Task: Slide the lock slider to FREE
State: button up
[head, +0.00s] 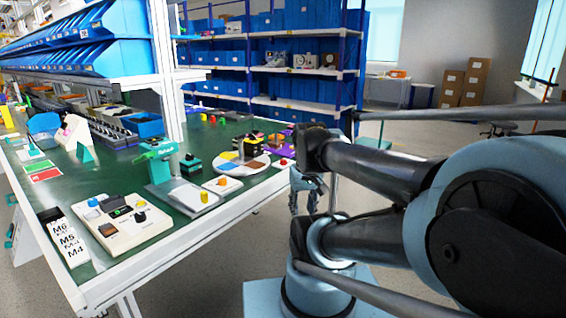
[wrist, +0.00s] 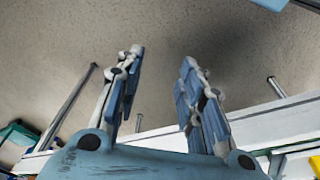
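A cream control panel (head: 128,236) lies on the green workbench at the front left in the head view. It carries a blue knob (head: 92,202), a black knob (head: 140,216), an orange-brown part (head: 108,229) and a dark block. Its small parts and markings are too small to read, so I cannot tell which is the lock slider or where it stands. My gripper (head: 303,208) hangs beyond the bench's right edge, well away from the panel. In the wrist view my gripper (wrist: 161,62) is open, with nothing between its fingers and bare floor beyond.
The workbench (head: 190,244) has a white front edge. A green-armed device (head: 160,160), a white plate with an orange knob (head: 222,184) and a coloured disc (head: 243,165) stand right of the panel. A label board (head: 66,240) lies left of it. Floor beside the bench is clear.

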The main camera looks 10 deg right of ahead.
jog(key=w+r+n+g, duration=0.1)
jog(key=w+r+n, duration=0.3)
jog(key=w+r, duration=1.1)
jog(key=n+g, duration=0.1)
jog(key=n, duration=0.3)
send_near(283, 160)
notch_tip(283, 160, down, 9)
jog(key=shift+r, duration=0.15)
jog(key=shift+c, duration=0.2)
grip_shut()
